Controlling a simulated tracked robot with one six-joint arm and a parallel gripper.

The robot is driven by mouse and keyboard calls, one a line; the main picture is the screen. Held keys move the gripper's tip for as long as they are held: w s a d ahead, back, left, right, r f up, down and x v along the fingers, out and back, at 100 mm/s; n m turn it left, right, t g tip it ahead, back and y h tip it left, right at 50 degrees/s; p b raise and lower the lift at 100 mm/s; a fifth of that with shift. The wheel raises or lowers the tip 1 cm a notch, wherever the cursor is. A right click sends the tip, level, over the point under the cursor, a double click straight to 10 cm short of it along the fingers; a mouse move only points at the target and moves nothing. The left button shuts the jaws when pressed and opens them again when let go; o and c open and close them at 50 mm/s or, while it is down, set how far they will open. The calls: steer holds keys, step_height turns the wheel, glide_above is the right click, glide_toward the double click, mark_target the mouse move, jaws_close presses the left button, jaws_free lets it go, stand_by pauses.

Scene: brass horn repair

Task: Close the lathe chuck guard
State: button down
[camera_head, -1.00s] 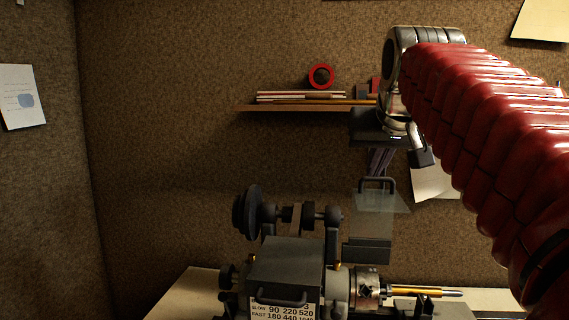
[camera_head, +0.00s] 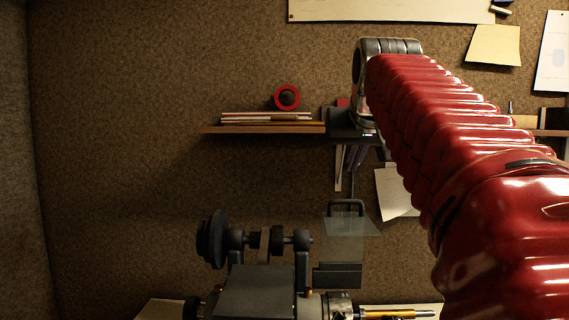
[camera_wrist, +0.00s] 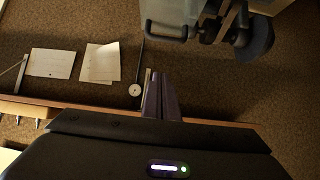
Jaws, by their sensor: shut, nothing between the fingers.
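The chuck guard (camera_head: 343,240) is a clear panel with a dark handle (camera_head: 346,203) on its top edge. It stands raised above and behind the lathe chuck (camera_head: 339,303), which is in view below it at the bottom edge. My gripper (camera_head: 351,172) is above the guard handle, apart from it, and looks shut and empty. In the wrist view its two purple-grey fingers (camera_wrist: 171,77) are together. The guard panel (camera_wrist: 168,18) shows there at the top edge, apart from the fingertips.
The lathe headstock (camera_head: 255,290) and a dark pulley (camera_head: 212,240) stand left of the guard. A wall shelf (camera_head: 265,129) with papers and a red tape roll (camera_head: 287,97) is behind my arm. Papers (camera_head: 397,192) hang on the wall to the right.

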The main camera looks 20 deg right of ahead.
glide_above(346, 218)
steer(key=w+d, duration=0.2)
steer(key=w, duration=0.1)
step_height(346, 218, down, 5)
steer(key=shift+w+r, duration=0.1)
steer(key=shift+w, duration=0.05)
steer(key=shift+s+a+f, duration=0.25)
steer(key=shift+s+f, duration=0.05)
steer(key=shift+s, duration=0.3)
steer(key=shift+s+a+f, duration=0.25)
steer(key=shift+s+f, duration=0.15)
steer(key=shift+s, duration=0.1)
steer(key=shift+s+a+f, duration=0.25)
steer(key=shift+s+f, duration=0.15)
steer(key=shift+s, duration=0.05)
steer(key=shift+a, duration=0.15)
